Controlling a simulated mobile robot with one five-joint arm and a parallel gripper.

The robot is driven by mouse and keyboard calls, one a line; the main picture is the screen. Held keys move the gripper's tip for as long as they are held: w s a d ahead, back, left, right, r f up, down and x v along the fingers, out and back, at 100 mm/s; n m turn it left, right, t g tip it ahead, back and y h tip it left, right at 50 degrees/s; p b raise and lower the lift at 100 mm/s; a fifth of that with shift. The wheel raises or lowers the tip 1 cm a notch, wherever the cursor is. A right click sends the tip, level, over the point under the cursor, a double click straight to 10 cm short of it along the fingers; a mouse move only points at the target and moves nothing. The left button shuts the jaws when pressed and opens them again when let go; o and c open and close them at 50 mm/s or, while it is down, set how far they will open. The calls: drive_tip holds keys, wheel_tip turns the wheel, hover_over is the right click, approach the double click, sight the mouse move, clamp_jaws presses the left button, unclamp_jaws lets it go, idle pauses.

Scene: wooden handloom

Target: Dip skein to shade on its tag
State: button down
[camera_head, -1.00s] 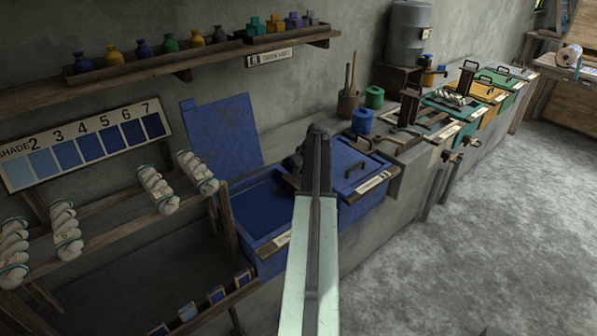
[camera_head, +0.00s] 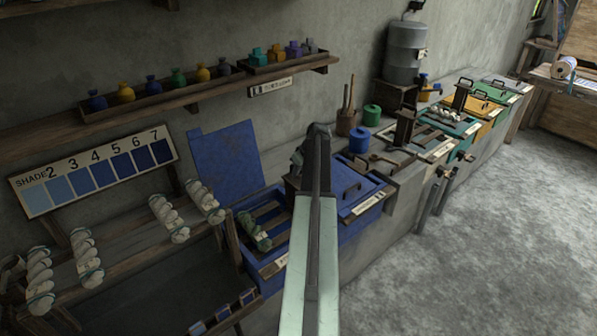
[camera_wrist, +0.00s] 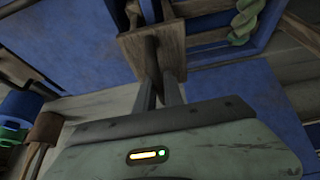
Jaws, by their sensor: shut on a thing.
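My gripper (camera_wrist: 158,88) is shut on the wooden handle (camera_wrist: 135,48) of a slatted dipping frame; it also shows, mostly hidden behind my arm, in the head view (camera_head: 297,168). A twisted green-teal skein (camera_head: 254,232) lies across the frame's slats (camera_head: 268,212), at the opening of the blue vat (camera_head: 272,268). The skein also shows at the top right of the wrist view (camera_wrist: 247,20). Its tag cannot be read. The shade board (camera_head: 95,172) on the left shows blues numbered 2 to 7, darkening rightward.
Several pale skeins (camera_head: 170,218) hang on the rail at left. The blue lid (camera_head: 228,158) leans on the wall. Teal (camera_head: 462,127) and yellow vats (camera_head: 488,110) stand beyond. The floor at right is clear.

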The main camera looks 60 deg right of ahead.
wheel_tip(320, 180, up, 6)
drive_tip(key=p, duration=0.5)
drive_tip(key=shift+w+r, duration=0.1)
drive_tip(key=shift+c, duration=1)
unclamp_jaws()
drive_tip(key=shift+f, duration=0.2)
drive_tip(key=shift+r, duration=0.1)
wheel_tip(320, 180, up, 7)
drive_tip(key=p, duration=0.7)
